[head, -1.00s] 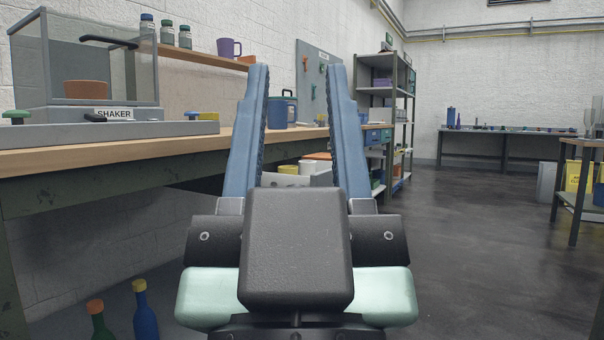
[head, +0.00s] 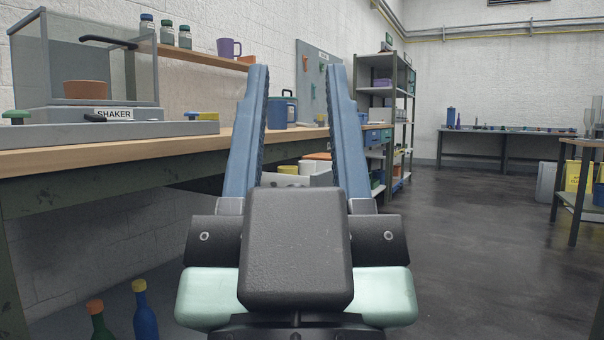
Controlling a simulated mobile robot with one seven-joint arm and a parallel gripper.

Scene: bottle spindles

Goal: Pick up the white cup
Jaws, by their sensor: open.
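I cannot make out a white cup in the head view. My gripper (head: 297,72) is in the middle of the picture, its two long blue fingers pointing up and away from me, well apart. It is open, and nothing is held between the fingers. Behind the gap, a blue lidded container (head: 279,112) stands on the wooden bench, partly covered by the left finger. The fingers and the gripper body hide part of the bench end and the floor.
The wooden bench (head: 110,150) runs along the left, carrying a shaker (head: 110,75) with an orange pot (head: 86,92) inside. A purple mug (head: 229,47) stands on the wall shelf. Two bottles (head: 145,312) stand low at left. Open floor (head: 480,250) lies right.

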